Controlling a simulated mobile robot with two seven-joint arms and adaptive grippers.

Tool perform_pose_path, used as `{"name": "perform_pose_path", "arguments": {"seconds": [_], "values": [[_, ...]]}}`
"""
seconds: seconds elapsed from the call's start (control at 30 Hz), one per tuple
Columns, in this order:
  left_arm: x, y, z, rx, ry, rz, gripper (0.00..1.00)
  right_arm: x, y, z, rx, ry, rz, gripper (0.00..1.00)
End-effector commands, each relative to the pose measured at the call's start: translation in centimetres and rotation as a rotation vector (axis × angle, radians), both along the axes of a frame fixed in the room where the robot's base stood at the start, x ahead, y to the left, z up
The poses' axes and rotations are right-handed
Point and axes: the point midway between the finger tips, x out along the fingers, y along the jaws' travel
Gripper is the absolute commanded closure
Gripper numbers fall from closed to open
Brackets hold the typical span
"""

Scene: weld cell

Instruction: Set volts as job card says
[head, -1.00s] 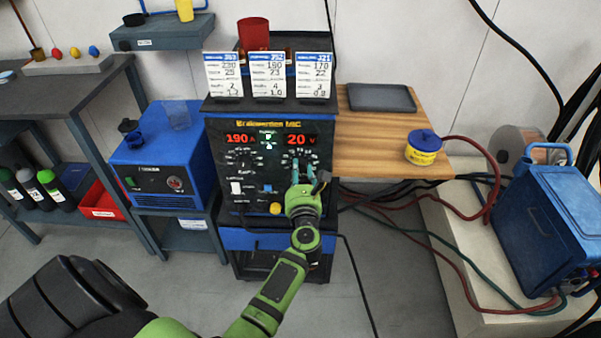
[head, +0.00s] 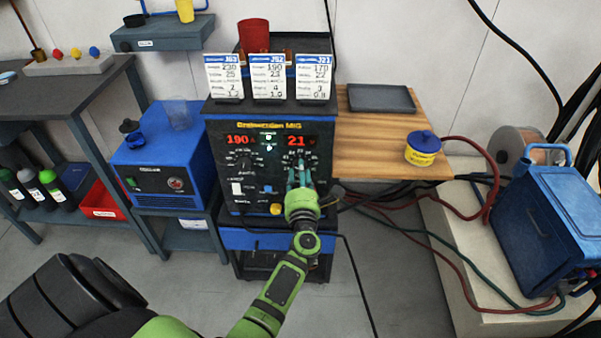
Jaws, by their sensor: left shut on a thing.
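The black welder (head: 225,140) has two red displays. The left display (head: 240,140) reads about 190 A and the right display (head: 297,141) reads 21. My left gripper (head: 300,172) is shut on the volts knob (head: 299,158) below the right display; its fingers hide most of it. Three white job cards stand on top: the left card (head: 224,77) shows 230 and 25, the middle card (head: 264,76) 190 and 23, the right card (head: 314,76) 170 and 22. My right gripper is not in view.
A left knob (head: 243,161), a white switch (head: 237,188) and a yellow button (head: 275,209) are also on the panel. A blue cooler box (head: 165,165) stands left. A wooden shelf (head: 370,150) with a yellow-blue tub (head: 423,150) is right, with cables below.

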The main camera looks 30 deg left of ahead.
Motion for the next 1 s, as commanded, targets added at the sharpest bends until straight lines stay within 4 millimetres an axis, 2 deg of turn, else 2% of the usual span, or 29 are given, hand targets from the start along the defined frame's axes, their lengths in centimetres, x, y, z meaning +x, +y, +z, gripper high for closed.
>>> {"name": "perform_pose_path", "arguments": {"seconds": [0.6, 1.0], "values": [[-0.1, 0.2, 0.1, 0.5, 0.308, 0.001, 0.98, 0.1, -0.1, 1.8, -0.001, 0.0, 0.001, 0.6], [-0.1, 0.3, 0.0, 0.749, 0.46, 0.001, 0.98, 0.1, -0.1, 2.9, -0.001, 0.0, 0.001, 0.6]]}}
